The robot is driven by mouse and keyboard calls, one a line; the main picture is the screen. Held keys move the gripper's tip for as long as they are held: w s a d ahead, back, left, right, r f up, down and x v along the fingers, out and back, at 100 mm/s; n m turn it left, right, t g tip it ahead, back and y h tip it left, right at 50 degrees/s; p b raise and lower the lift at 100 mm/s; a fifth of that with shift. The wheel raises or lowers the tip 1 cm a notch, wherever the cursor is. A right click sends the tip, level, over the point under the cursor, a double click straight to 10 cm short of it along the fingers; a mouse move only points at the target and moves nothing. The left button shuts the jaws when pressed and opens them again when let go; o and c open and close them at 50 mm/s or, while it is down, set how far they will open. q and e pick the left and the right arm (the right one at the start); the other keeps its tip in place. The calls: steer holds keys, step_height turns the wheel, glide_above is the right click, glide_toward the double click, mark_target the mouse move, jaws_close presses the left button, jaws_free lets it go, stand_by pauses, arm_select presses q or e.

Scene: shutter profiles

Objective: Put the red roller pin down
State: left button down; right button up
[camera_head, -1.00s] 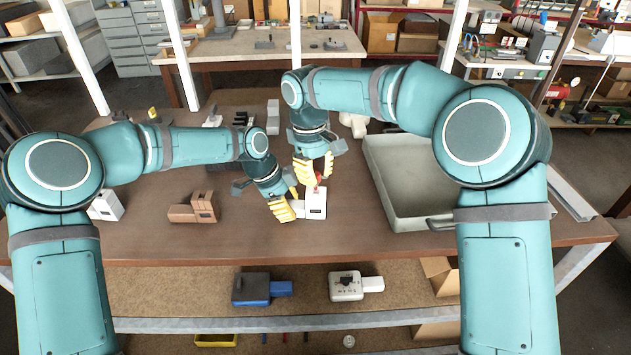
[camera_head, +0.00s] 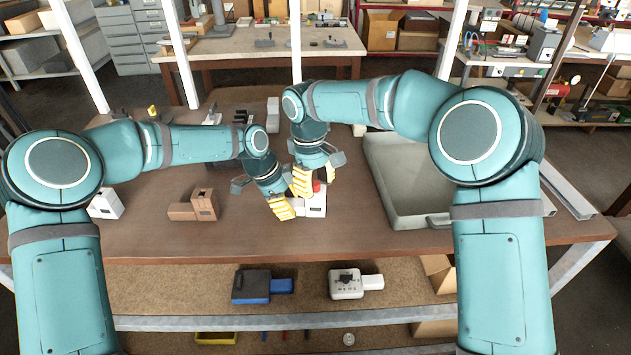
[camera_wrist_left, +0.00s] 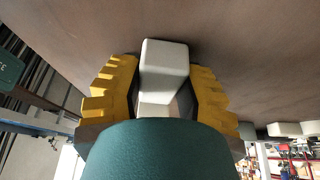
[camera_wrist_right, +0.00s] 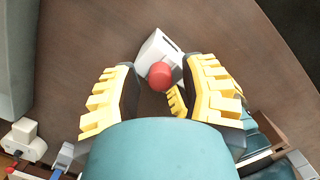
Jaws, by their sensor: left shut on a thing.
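The red roller pin (camera_head: 317,187) stands at the white block (camera_head: 316,207) on the brown table. In the right wrist view the pin's round red end (camera_wrist_right: 160,76) covers part of the white block (camera_wrist_right: 155,48); how deep it sits is hidden. My right gripper (camera_head: 316,181) is open, its yellow fingers spread on either side of the pin with gaps in the right wrist view (camera_wrist_right: 162,88). My left gripper (camera_head: 287,208) is shut on the white block, which shows between its fingers in the left wrist view (camera_wrist_left: 164,75).
A grey tray (camera_head: 385,205) lies right of the grippers. A brown block (camera_head: 193,206) and a white block (camera_head: 106,204) stand at the left. Table is clear in front of the grippers. Blue (camera_head: 262,287) and white (camera_head: 350,284) devices sit on the lower shelf.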

arm_select(q)
steer(key=shift+f, duration=0.1)
arm_select(e)
step_height(320, 180, up, 13)
steer(key=w+a, duration=0.1)
stand_by(0.5)
steer(key=shift+w, duration=0.1)
arm_select(q)
steer(key=c, duration=0.6)
jaws_free()
arm_select(e)
steer(key=shift+f, duration=0.1)
arm_select(q)
steer(key=shift+p+v, duration=2.15)
steer(key=shift+v, duration=1.45)
arm_select(e)
step_height(320, 180, up, 4)
steer(key=shift+r, duration=0.15)
